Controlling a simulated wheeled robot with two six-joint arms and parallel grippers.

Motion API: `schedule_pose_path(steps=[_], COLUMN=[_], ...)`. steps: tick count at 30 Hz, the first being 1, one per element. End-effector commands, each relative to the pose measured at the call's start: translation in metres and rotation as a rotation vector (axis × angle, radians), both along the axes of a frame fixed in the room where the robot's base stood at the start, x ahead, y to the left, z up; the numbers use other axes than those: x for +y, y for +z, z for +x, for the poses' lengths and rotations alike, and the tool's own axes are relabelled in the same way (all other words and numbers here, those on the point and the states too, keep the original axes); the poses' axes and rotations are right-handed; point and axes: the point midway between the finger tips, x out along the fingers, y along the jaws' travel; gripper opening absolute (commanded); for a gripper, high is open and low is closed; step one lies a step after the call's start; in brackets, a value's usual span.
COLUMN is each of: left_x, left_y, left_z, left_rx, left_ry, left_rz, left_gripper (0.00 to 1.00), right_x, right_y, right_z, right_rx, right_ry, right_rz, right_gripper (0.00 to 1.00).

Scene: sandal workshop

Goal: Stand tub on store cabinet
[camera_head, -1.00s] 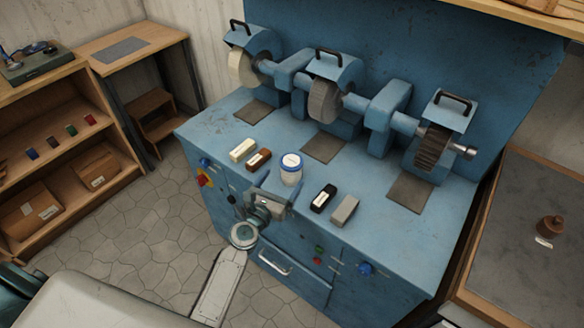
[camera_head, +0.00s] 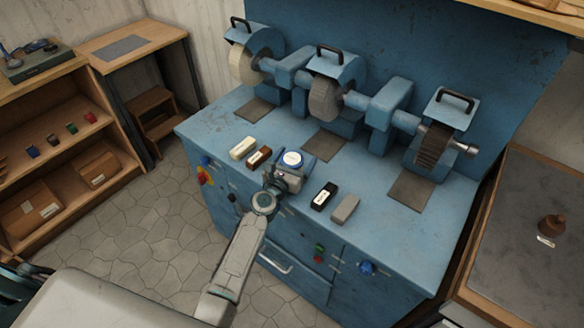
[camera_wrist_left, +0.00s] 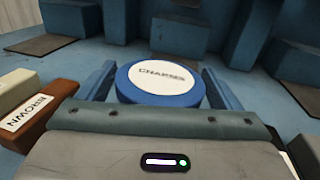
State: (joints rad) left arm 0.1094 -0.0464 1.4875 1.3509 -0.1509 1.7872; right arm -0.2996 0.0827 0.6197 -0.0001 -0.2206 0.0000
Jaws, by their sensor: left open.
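The tub (camera_head: 291,158) has a blue lid with a white, lettered top and stands upright near the front edge of the blue machine bench. Its lid fills the middle of the left wrist view (camera_wrist_left: 161,82). My left gripper (camera_head: 293,164) is open, with one finger on each side of the tub; small gaps show between fingers and lid in the wrist view. The tub's lower body is hidden by the gripper. My right gripper is not in view. A wooden shelf unit (camera_head: 88,163) stands at the left; I cannot tell whether it is the store cabinet.
A cream block (camera_head: 242,148) and a brown block (camera_head: 259,156) lie left of the tub. A black block (camera_head: 323,195) and a grey block (camera_head: 345,208) lie right. Grinding wheels (camera_head: 325,97) stand behind on the bench (camera_head: 222,126). Stone floor (camera_head: 150,225) is free at the left.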

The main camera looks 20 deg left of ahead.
Motion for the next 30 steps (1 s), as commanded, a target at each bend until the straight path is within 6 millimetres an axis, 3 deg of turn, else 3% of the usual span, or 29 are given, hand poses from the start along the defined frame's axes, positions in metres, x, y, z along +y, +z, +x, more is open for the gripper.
schedule_pose_path(steps=[1,9,20,30], left_x=[0.0,0.0,0.0,0.0], left_y=[0.0,0.001,0.006,0.042], left_z=[0.0,0.0,0.0,0.0], left_rx=[0.0,-0.001,-0.001,-0.002], left_ry=[0.0,0.0,0.0,0.0], left_rz=[0.0,0.0,-0.001,0.0], left_gripper=[0.8,0.28,0.28,0.28], right_x=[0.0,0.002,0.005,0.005], right_y=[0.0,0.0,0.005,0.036], right_z=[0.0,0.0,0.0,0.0], right_rx=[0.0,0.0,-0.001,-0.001], right_ry=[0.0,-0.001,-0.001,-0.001], right_rz=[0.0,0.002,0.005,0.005], right_gripper=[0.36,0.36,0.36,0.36])
